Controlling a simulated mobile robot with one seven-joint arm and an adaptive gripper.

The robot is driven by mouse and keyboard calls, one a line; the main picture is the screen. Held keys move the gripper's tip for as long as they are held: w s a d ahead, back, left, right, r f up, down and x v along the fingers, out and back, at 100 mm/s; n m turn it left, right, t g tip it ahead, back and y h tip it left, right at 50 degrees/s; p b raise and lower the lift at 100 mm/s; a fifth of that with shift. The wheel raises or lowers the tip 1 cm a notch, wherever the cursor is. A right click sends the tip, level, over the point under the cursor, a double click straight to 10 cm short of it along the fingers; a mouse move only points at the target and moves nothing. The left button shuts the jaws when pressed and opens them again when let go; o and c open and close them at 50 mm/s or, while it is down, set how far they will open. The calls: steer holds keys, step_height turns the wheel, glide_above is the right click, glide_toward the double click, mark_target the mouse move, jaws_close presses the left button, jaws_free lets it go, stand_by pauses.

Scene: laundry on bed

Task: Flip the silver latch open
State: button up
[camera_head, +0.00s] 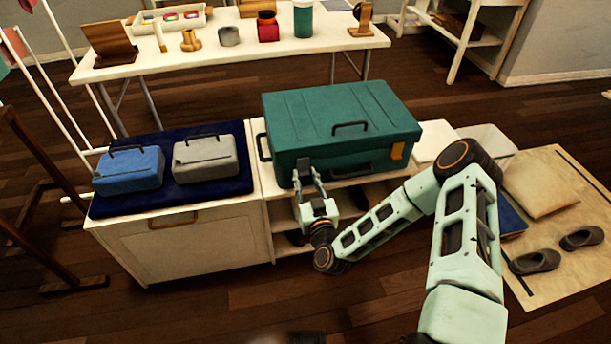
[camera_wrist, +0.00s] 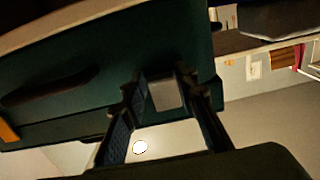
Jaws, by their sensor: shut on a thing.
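A teal case (camera_head: 345,118) lies closed on the white shelf unit. The silver latch (camera_wrist: 166,95) shows in the wrist view as a pale grey square piece at the case's edge, between my fingertips. My gripper (camera_head: 309,170) is at the left part of the case's front face, and its fingers are shut on the latch. In the head view my fingers largely hide the latch. An orange latch (camera_head: 397,151) sits at the right end of the case's front. A dark handle (camera_head: 351,172) is on the front between them.
A blue case (camera_head: 130,171) and a grey case (camera_head: 205,162) lie on a dark blue cloth to the left. Behind stands a white table (camera_head: 240,56) with small objects. Slippers (camera_head: 535,262) lie on a mat at right. The floor in front is clear.

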mark_target(303, 169)
steer(key=shift+s+r+g+h+p, duration=0.2)
steer(key=shift+r+g+p, duration=0.3)
steer(key=shift+p, duration=0.85)
steer(key=shift+s+r+g+h+p, duration=0.15)
steer(key=shift+r+g+p, duration=0.35)
steer(key=shift+p, duration=0.8)
steer(key=g+p, duration=0.1)
steer(key=p, duration=0.1)
steer(key=g+p, duration=0.1)
steer(key=p, duration=0.1)
steer(key=shift+s+d+r+h, duration=0.15)
steer(key=shift+s+r+h, duration=0.15)
steer(key=shift+r, duration=0.1)
steer(key=shift+s+d+r+g+h+p, duration=0.15)
steer(key=shift+r+g+h+p, duration=0.45)
steer(key=shift+g+p, duration=1.4)
steer(key=shift+s+a+r+g+h+p, duration=0.1)
steer(key=shift+r+g+h+p, duration=0.25)
steer(key=shift+r+g+p, duration=1.05)
steer(key=shift+s+d+r+g+h+p, duration=0.15)
steer(key=shift+g+h+p, duration=0.35)
steer(key=shift+g+p, duration=2.05)
steer(key=shift+a+t+p, duration=0.1)
steer(key=shift+t+p, duration=0.25)
steer(key=shift+p, duration=0.3)
